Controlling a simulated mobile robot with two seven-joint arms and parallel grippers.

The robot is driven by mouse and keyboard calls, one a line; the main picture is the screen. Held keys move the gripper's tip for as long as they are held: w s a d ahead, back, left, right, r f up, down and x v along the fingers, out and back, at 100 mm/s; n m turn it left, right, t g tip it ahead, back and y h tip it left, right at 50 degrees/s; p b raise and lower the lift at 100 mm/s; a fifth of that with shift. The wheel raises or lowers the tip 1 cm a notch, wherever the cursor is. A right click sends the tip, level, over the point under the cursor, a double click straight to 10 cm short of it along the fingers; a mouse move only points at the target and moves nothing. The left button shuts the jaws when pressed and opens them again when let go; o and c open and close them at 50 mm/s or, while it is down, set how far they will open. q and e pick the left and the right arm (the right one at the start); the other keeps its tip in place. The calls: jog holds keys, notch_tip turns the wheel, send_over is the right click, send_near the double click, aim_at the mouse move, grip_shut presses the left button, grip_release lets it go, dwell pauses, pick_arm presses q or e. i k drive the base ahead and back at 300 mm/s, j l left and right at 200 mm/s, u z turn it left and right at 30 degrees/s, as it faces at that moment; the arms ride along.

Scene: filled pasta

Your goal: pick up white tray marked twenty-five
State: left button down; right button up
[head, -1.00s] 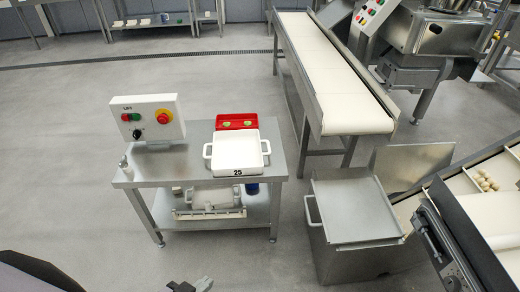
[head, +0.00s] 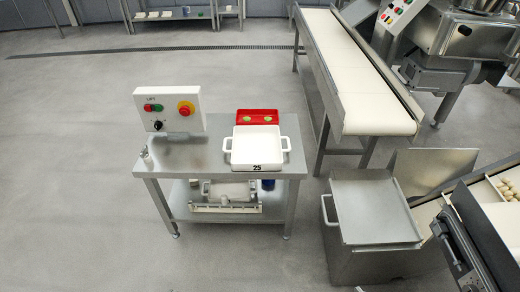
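The white tray marked 25 (head: 256,148) sits upright on the right part of a steel table's top, with a handle at its left and right sides. Its inside looks empty. A red tray (head: 258,116) with two small pale green items stands just behind it. Neither of my grippers shows clearly in the head view; only a small dark bit is at the bottom edge.
The steel table (head: 190,160) carries a control box (head: 168,110) with a red knob at its left. A lidded steel bin (head: 372,212) stands to the right, and a conveyor (head: 350,75) runs behind it. Floor in front and left is clear.

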aim_at(255, 148)
jog(key=i+l+z, duration=0.1)
jog(key=i+z, duration=0.65)
jog(key=z, duration=0.15)
jog(key=i+j+z, duration=0.1)
jog(key=i+z, duration=0.35)
jog(key=k, duration=0.1)
